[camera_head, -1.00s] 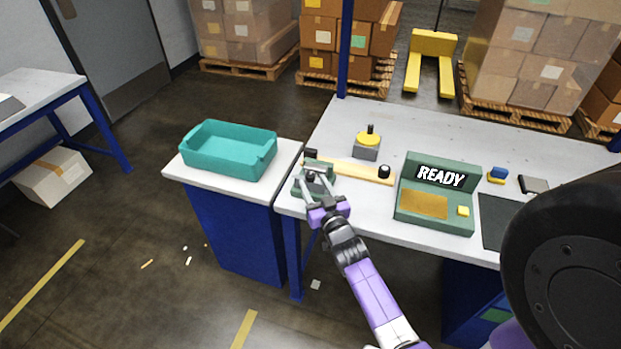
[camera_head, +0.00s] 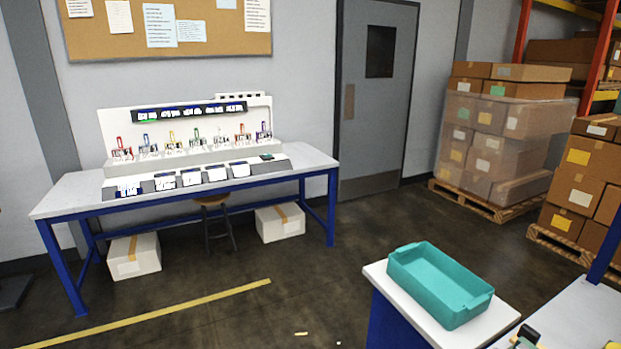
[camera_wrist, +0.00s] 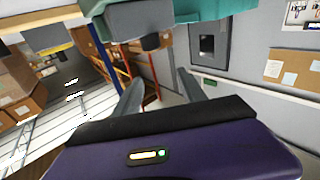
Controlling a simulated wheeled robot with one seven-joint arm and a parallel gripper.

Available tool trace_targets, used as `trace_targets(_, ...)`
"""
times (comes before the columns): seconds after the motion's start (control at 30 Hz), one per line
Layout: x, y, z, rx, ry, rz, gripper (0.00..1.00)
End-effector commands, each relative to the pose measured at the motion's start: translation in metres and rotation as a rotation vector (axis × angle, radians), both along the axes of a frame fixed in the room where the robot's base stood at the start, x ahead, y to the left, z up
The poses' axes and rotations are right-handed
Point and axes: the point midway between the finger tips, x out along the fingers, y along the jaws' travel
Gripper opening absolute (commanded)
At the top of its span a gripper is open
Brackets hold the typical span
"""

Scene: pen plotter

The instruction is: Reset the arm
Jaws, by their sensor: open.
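My gripper (camera_wrist: 160,90) shows in the wrist view with its two grey fingers spread apart and nothing between them. My purple wrist housing fills the lower part of that view. The wrist picture is upside down, with ceiling lights low on the left. My gripper is not visible in the head view. The green fixture with a black top (camera_head: 528,333) is cut off at the bottom edge there.
A teal tray (camera_head: 440,285) sits empty on a white-topped stand at lower right, beside the worktable (camera_head: 570,312). A long bench (camera_head: 75,198) with a display panel stands at the left wall. Stacked boxes (camera_head: 500,125) are at the right. The middle floor is open.

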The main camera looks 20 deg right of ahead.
Motion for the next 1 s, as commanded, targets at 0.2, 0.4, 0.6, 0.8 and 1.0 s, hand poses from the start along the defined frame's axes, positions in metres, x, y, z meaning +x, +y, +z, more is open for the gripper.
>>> trace_targets(0.2,-0.015,0.087,0.018,-0.005,0.003,0.101,0.48)
trace_targets(0.4,-0.041,0.182,0.034,0.018,0.029,0.241,0.48)
trace_targets(0.6,-0.080,0.265,0.056,0.054,0.073,0.398,0.48)
trace_targets(0.8,-0.125,0.329,0.082,0.099,0.139,0.563,0.48)
trace_targets(1.0,-0.167,0.369,0.098,0.144,0.225,0.712,0.48)
